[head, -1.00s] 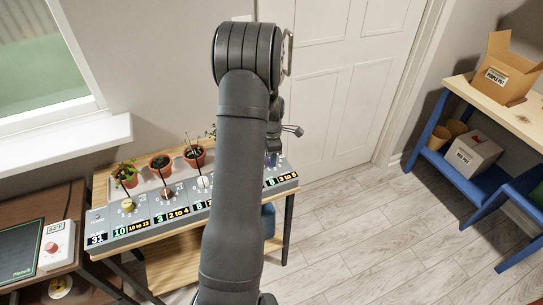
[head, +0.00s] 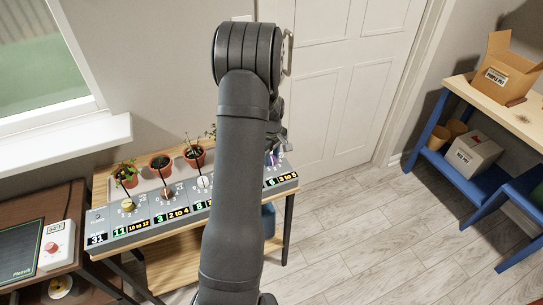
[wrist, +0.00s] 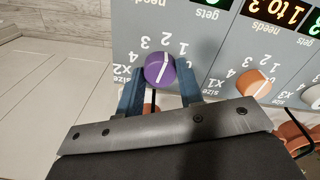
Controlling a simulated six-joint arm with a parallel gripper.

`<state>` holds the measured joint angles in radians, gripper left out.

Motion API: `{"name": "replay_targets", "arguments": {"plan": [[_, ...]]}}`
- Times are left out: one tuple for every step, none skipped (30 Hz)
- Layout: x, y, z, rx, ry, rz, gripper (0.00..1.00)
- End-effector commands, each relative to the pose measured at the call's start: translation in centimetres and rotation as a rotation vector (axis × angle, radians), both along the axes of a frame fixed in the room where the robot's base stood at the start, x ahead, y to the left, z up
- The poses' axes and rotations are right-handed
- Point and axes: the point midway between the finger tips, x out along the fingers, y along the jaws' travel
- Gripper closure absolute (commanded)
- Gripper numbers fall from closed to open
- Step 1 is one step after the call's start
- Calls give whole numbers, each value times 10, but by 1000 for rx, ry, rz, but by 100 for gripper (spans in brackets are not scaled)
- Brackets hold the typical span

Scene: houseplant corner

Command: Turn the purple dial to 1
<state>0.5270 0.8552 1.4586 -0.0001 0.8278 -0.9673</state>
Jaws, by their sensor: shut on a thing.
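The purple dial (wrist: 160,68) sits on the grey panel (wrist: 215,48), between the two blue fingers of my gripper (wrist: 158,80). The fingers are shut on its sides. In the wrist view its white line points up and slightly right, between the printed 1 and 2 as far as I can tell; the numbers appear upside down. In the head view only a little of the purple dial (head: 271,158) shows beside my arm, at the right end of the panel.
An orange dial (wrist: 254,83) is close to the right of my gripper in the wrist view. In the head view, a yellow dial (head: 127,205) and others line the panel. Potted plants (head: 160,163) stand behind it. The floor to the right is open.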

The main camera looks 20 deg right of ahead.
Motion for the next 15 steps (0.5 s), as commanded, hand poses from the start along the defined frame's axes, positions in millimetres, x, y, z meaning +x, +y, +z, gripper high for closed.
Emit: {"name": "replay_targets", "arguments": {"plan": [[0, 0, 0, 0, 0, -42, 89], [0, 0, 0, 0, 0, -70, 89], [0, 0, 0, 0, 0, -107, 89], [0, 0, 0, 0, 0, -134, 89], [0, 0, 0, 0, 0, -160, 89], [0, 0, 0, 0, 0, -195, 89], [0, 0, 0, 0, 0, -219, 89], [0, 0, 0, 0, 0, -244, 89], [0, 0, 0, 0, 0, -275, 89], [0, 0, 0, 0, 0, -298, 89], [0, 0, 0, 0, 0, -319, 89], [0, 0, 0, 0, 0, -345, 89], [0, 0, 0, 0, 0, -364, 89], [0, 0, 0, 0, 0, -382, 89], [0, 0, 0, 0, 0, -404, 89]]}}
